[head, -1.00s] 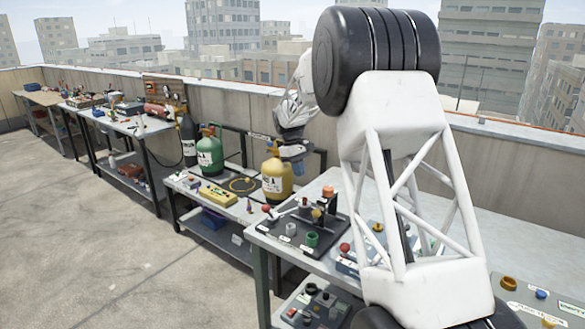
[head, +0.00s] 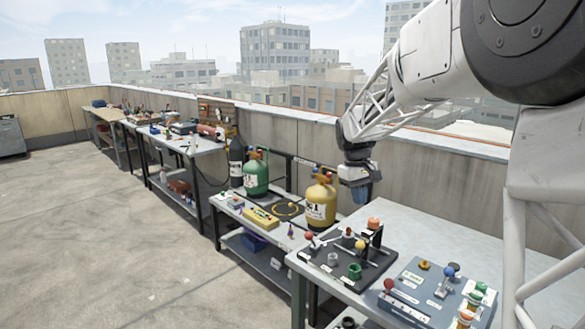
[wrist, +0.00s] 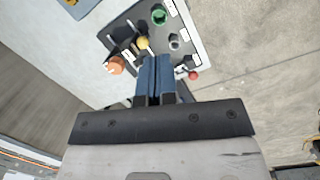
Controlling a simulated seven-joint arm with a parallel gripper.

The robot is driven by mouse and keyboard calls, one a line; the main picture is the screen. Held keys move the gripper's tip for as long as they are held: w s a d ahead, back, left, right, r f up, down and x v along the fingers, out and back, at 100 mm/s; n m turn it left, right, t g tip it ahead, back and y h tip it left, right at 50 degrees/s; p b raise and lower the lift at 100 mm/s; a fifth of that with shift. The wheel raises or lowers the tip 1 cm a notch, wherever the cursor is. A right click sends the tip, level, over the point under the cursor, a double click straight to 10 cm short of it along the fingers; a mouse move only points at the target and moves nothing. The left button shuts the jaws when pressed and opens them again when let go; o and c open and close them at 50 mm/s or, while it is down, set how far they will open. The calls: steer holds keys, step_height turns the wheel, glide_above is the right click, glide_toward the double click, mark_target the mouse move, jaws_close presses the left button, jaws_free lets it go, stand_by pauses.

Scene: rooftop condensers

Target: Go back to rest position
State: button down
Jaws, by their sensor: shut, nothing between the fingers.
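My gripper (head: 362,196) hangs at the end of my white arm, over the back part of the near workbench and close to the parapet wall. It is to the right of the yellow cylinder (head: 321,204) in the head view. In the wrist view its blue fingers (wrist: 155,63) are together with nothing between them. They point at the black board (wrist: 186,62) of fittings, which is some way below and apart from them.
The black board (head: 325,272) and a grey-blue panel (head: 407,297) with knobs lie on the near workbench (head: 385,222). A green cylinder (head: 256,176) stands on the lower bench. The parapet wall (head: 415,175) runs behind. Open floor (head: 90,230) lies left.

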steer(key=s+r+m+t, duration=0.2)
steer(key=s+r+m, duration=0.1)
steer(key=s, duration=2)
steer(key=s+f+m+t, duration=0.1)
steer(key=s+f, duration=0.2)
steer(key=s, duration=0.7)
steer(key=s+f+m+y, duration=0.1)
steer(key=s+f, duration=0.2)
steer(key=s, duration=0.7)
steer(key=shift+s+f+t, duration=0.25)
steer(key=shift+s+t, duration=0.05)
steer(key=shift+t, duration=0.1)
steer(key=w+r+n+g, duration=0.1)
steer(key=w+r+n, duration=0.15)
steer(key=w, duration=1.35)
steer(key=w+r+n+g, duration=0.15)
steer(key=w+r, duration=0.25)
steer(key=w, duration=1.2)
steer(key=w+f+n+g, duration=0.1)
steer(key=w+f, duration=0.3)
steer(key=w, duration=0.5)
steer(key=w+a+f+n+g+h, duration=0.1)
steer(key=w+f, duration=0.3)
steer(key=w, duration=0.6)
steer(key=w+f+n+g, duration=0.1)
steer(key=w+f, duration=0.3)
steer(key=w, duration=0.6)
steer(key=shift+w+a+f+h, duration=0.15)
steer(key=shift+a+f+h, duration=0.1)
steer(key=shift+h, duration=0.15)
